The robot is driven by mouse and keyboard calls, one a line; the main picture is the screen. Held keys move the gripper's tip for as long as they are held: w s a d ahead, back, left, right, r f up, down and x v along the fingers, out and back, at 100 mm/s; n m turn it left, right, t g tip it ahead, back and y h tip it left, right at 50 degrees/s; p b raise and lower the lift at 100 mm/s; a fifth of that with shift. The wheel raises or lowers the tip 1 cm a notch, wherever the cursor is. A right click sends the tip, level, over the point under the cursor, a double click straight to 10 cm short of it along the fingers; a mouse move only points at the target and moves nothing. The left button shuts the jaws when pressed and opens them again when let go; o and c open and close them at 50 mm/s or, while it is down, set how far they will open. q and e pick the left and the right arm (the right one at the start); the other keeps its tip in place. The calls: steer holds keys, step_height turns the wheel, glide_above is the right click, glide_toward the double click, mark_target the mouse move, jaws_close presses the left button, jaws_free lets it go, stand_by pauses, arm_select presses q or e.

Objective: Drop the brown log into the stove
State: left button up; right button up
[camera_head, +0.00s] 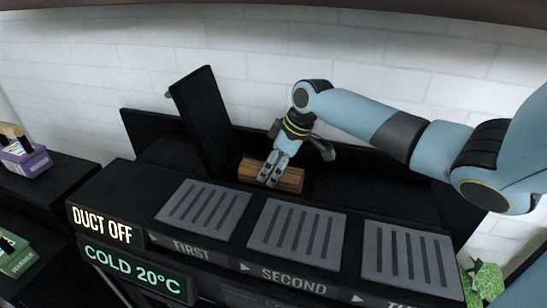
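The brown log (291,180) lies crosswise, low in the dark opening at the back of the black stove (131,190). My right gripper (271,180) reaches down from the upper right, with grey finger parts in front of the log's middle. Another grey gripper part shows to the right, above the log. The log sticks out on both sides of the fingers. Its underside and far side are hidden, so I cannot tell whether the fingers are clamped on it or what it rests on. My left gripper is not in view.
A black lid (203,120) stands raised and tilted left of the log. Grey slotted plates (203,208) line the stove's front top, above lit "DUCT OFF" and "COLD 20°C" signs. A purple box (26,160) sits at far left, a green patterned thing (484,283) at lower right.

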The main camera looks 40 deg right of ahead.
steer(key=o, duration=0.3)
steer(key=shift+o, duration=0.2)
steer(key=v, duration=1.2)
stand_by(0.6)
